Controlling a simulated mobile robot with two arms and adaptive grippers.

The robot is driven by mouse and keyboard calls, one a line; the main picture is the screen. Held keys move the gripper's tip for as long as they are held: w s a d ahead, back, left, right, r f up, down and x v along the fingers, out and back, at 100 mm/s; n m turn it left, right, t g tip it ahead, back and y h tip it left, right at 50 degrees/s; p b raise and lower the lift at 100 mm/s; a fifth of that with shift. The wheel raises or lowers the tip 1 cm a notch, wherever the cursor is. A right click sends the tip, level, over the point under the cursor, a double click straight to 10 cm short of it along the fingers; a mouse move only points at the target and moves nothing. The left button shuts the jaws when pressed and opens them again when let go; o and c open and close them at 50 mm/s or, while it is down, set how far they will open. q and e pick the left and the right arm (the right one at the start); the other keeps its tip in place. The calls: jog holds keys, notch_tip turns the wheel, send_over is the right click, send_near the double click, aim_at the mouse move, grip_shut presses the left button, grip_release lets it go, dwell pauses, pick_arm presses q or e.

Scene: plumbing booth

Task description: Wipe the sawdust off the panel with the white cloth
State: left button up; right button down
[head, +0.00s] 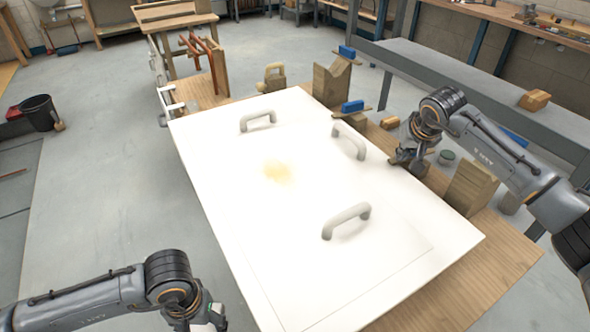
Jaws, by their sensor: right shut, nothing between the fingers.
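The white panel (215,170) lies flat on a wooden bench top, with three grey handles standing on it. A yellowish patch of sawdust (277,171) is near its middle, between the handles. I cannot make out a white cloth against the white panel. My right gripper (408,164) is shut and empty, just beyond the panel's right edge, among the things on the bench. My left gripper (206,325) is at the bottom edge of the view, left of the panel; its fingers are mostly cut off, so its opening is hidden.
Handles (258,121), (349,141) and (346,220) rise from the panel. Orange clamps (206,55) stand at the far end.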

pick_arm(q)
jog(key=shift+f, duration=0.3)
pick_arm(e)
jog(key=shift+f, duration=0.5)
pick_arm(q)
jog(key=shift+r+p, duration=1.8)
jog(key=shift+r, duration=0.25)
pick_arm(e)
notch_tip(320, 180, up, 6)
jog(key=shift+r, duration=0.1)
jog(key=v, duration=1.2)
